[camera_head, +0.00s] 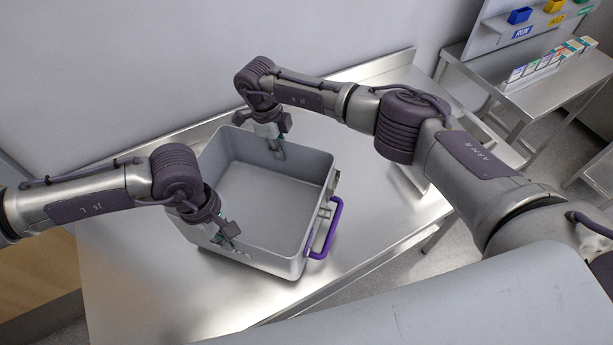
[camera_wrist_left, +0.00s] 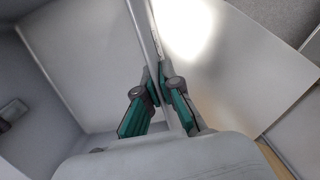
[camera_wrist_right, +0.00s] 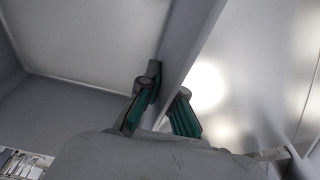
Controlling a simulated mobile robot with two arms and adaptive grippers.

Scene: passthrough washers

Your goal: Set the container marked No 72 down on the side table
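A grey open-topped container (camera_head: 270,204) with a purple handle (camera_head: 326,228) on its right side is over the steel table (camera_head: 150,278). It looks empty; no No 72 marking is readable. I cannot tell whether its base touches the table. My left gripper (camera_head: 229,231) is at the container's near left wall, with that wall between its fingers in the left wrist view (camera_wrist_left: 163,88). My right gripper (camera_head: 279,151) is at the far wall, with the wall between its fingers in the right wrist view (camera_wrist_right: 166,88).
A grey wall (camera_head: 130,80) rises behind the table. At the upper right, another steel table (camera_head: 555,85) holds a rack of small boxes (camera_head: 545,65), with coloured bins (camera_head: 520,15) above. Bare steel shows at the table's front left. A wooden surface (camera_head: 35,275) lies at the far left.

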